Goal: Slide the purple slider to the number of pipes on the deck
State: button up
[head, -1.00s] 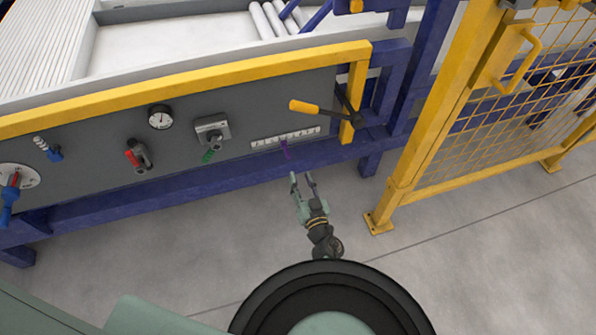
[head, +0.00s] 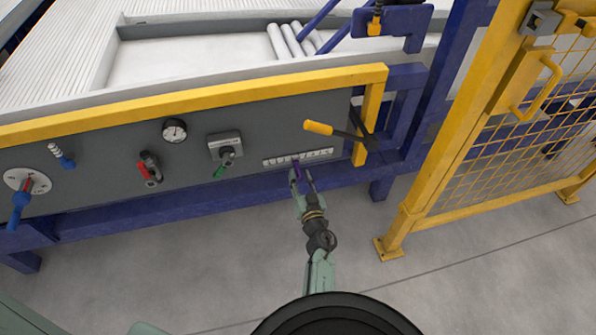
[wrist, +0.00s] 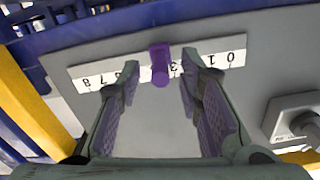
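The purple slider (wrist: 159,68) stands near the middle of a white number strip (wrist: 85,72), next to the digit 3 on its higher side; it covers the mark behind it. In the head view the slider (head: 296,165) is partly hidden by my gripper. My gripper (wrist: 160,80) is open, with one finger on each side of the slider and a gap to both. In the head view my gripper (head: 301,174) is at the panel's lower edge. Several pale pipes (head: 284,40) lie on the deck (head: 190,50), partly hidden by blue bars.
A black lever with a yellow handle (head: 318,128) juts out just above the strip. A yellow mesh fence (head: 500,120) stands to the right.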

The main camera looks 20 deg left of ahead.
aim_at(296, 165)
jog(key=shift+b+x, duration=0.3)
jog(key=shift+x, duration=1.75)
jog(key=shift+c, duration=0.4)
grip_shut()
